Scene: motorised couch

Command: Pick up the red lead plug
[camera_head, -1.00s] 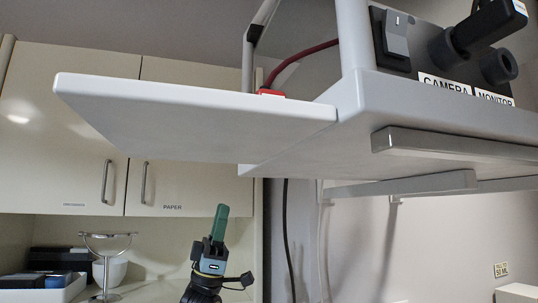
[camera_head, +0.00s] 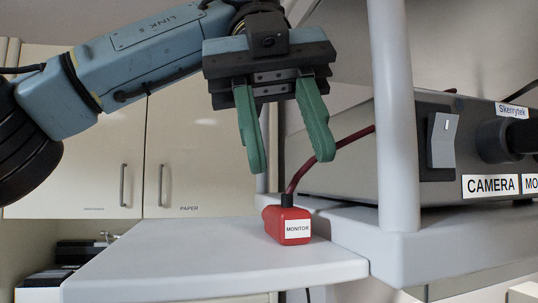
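The red lead plug (camera_head: 288,222), with a white label reading MONITOR, lies on the pale side shelf (camera_head: 205,258) near its right end. A dark red lead (camera_head: 322,160) rises from behind it and runs right to the grey box. My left gripper (camera_head: 288,165) is above the plug with its two green fingers pointing down. The fingers are spread apart with nothing between them. A gap shows between the fingertips and the plug. My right gripper is not in view.
A pale upright post (camera_head: 396,110) stands just right of the plug. Behind it is a grey box (camera_head: 438,150) with a switch and labels CAMERA and MO. The left part of the shelf is bare. Cream cupboards (camera_head: 190,150) stand behind.

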